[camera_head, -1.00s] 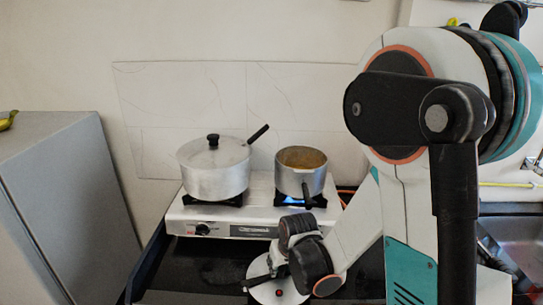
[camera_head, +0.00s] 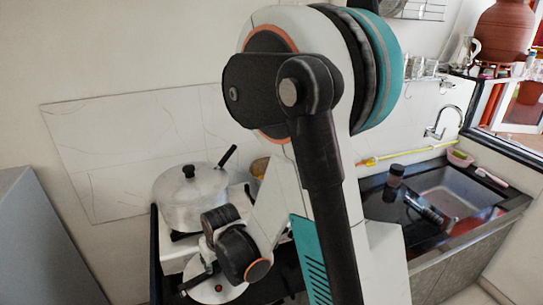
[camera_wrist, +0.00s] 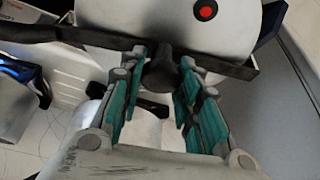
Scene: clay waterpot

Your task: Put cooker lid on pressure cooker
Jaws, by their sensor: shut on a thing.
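The cooker lid (camera_wrist: 225,30) is a pale metal disc with a red button and a black handle. My gripper (camera_wrist: 160,78) has its teal-padded fingers shut on the lid's black handle in the wrist view. In the head view the lid (camera_head: 222,294) shows low in the picture, below my dark wrist joints, in front of the stove. A small open metal pot (camera_head: 260,167), apparently the pressure cooker, stands at the back of the stove, mostly hidden by my arm. Its metal side also seems to show at the left of the wrist view (camera_wrist: 14,108), beside a blue flame.
A larger pot (camera_head: 190,205) with its own black-knobbed lid stands on the left burner of the white stove (camera_head: 170,262). A sink (camera_head: 455,190) is at the right. A clay waterpot (camera_head: 503,32) stands on the sill. A grey cabinet (camera_head: 40,250) is at the left.

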